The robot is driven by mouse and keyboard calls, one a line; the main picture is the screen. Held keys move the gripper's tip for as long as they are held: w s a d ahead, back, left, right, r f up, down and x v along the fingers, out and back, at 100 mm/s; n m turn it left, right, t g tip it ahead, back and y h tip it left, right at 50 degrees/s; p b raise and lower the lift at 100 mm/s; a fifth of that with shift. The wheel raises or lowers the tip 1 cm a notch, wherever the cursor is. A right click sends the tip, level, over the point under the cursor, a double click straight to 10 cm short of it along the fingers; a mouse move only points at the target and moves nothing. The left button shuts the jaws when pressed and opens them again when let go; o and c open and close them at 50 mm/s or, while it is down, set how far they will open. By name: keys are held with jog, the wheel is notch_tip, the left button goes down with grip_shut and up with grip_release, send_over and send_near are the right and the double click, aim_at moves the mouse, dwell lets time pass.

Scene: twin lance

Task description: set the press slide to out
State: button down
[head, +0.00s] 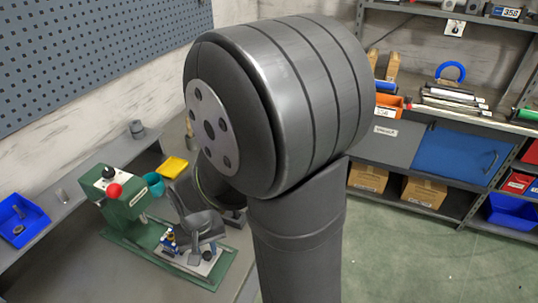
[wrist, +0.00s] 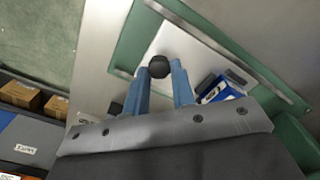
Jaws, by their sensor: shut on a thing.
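The green press (head: 118,205) with a red knob (head: 114,190) stands on the bench at the left of the head view. Its pale slide plate (head: 208,264) lies on the green base in front; the plate also shows in the wrist view (wrist: 178,42). A round black knob (wrist: 158,67) is over the plate. My gripper (wrist: 160,74) has its two blue fingers on either side of this knob and is shut on it. A blue and white block (wrist: 217,90) sits on the plate beside the fingers. My arm hides part of the press in the head view.
A yellow tray (head: 173,166) and a teal cup (head: 154,184) are behind the press. A blue bin (head: 20,222) stands at the far left. Shelving with an orange bin (head: 390,105) and cardboard boxes (head: 368,178) is at the right, beyond open green floor.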

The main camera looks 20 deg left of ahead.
jog(key=w+a+r+n+g+h, duration=0.25)
jog(key=w+a+r+n, duration=0.2)
jog(key=a+r, duration=0.45)
jog(key=h, duration=0.1)
send_over(204, 248)
jog(key=a, duration=0.2)
jog(key=shift+m+t, duration=0.35)
jog(key=shift+m, duration=0.1)
jog(key=f, duration=0.8)
jog(key=shift+w+d+f, duration=0.15)
jog(key=shift+w+f, duration=0.05)
jog(key=shift+w, duration=0.2)
jog(key=shift+s+d+f, duration=0.1)
jog(key=shift+s+d, duration=0.2)
jog(key=shift+d, duration=0.25)
jog(key=shift+s+d, duration=0.25)
jog(key=shift+d, duration=0.3)
jog(key=shift+s+d+f, duration=0.1)
jog(key=shift+s+d, duration=0.25)
jog(key=shift+d, duration=0.3)
jog(key=shift+d, duration=1.65)
